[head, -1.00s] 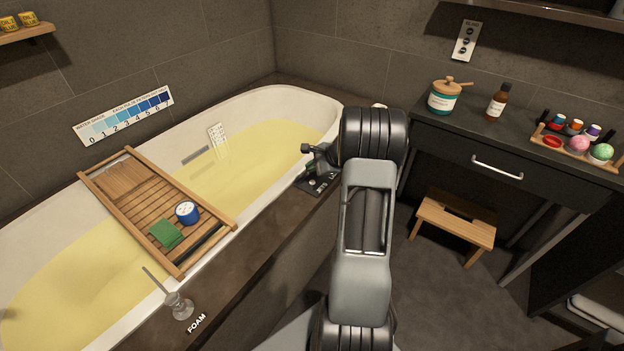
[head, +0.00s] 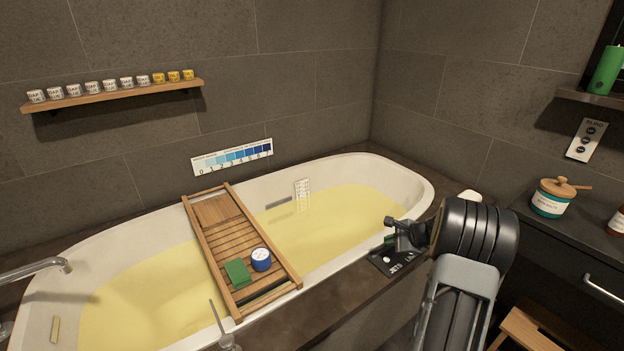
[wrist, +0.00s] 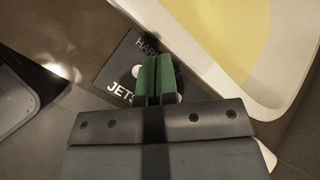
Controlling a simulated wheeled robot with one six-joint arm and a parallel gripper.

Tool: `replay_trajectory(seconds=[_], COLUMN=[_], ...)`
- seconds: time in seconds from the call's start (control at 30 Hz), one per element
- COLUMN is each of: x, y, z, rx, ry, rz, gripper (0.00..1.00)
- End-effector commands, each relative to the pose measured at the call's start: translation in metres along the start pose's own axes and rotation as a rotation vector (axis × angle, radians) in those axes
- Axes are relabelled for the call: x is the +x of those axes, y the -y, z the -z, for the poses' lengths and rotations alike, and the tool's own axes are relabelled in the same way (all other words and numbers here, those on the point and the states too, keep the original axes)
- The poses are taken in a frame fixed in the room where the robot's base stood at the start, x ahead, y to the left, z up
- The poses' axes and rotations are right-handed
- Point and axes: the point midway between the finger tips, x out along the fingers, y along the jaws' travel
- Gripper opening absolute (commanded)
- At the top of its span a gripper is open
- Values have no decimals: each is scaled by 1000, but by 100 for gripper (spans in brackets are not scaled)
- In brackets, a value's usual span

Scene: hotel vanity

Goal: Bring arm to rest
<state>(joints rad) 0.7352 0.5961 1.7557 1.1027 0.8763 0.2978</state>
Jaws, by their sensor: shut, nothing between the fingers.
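My arm is folded at the lower right of the head view, beside the bathtub's near rim. My gripper (head: 392,229) points left, above a black panel (head: 380,262) on the dark ledge. In the wrist view my gripper's green-padded fingers (wrist: 155,80) are together with nothing between them. They cover part of the black panel (wrist: 112,75), where the letters "JETS" show. The fingers look apart from the panel, though the exact gap is unclear.
The bathtub (head: 70,275) holds yellow water. A wooden tray (head: 228,240) across it carries a green cloth (head: 237,272) and a blue tin (head: 261,260). At right are a counter jar (head: 551,198) and a wooden stool (head: 525,330).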

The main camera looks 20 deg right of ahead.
Motion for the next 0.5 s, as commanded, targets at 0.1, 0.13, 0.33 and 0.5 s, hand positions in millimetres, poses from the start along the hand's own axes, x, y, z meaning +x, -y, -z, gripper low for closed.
replay_trajectory(seconds=[0.1,0.13,0.33,0.5], x=[0,1,-17,-77], y=[-3,-8,-63,-81], z=[0,1,-25,-114], rx=[-40,-58,-290,-674], ry=[-2,-4,-6,4], rz=[-15,-33,-263,-485], gripper=[0,0,0,0])
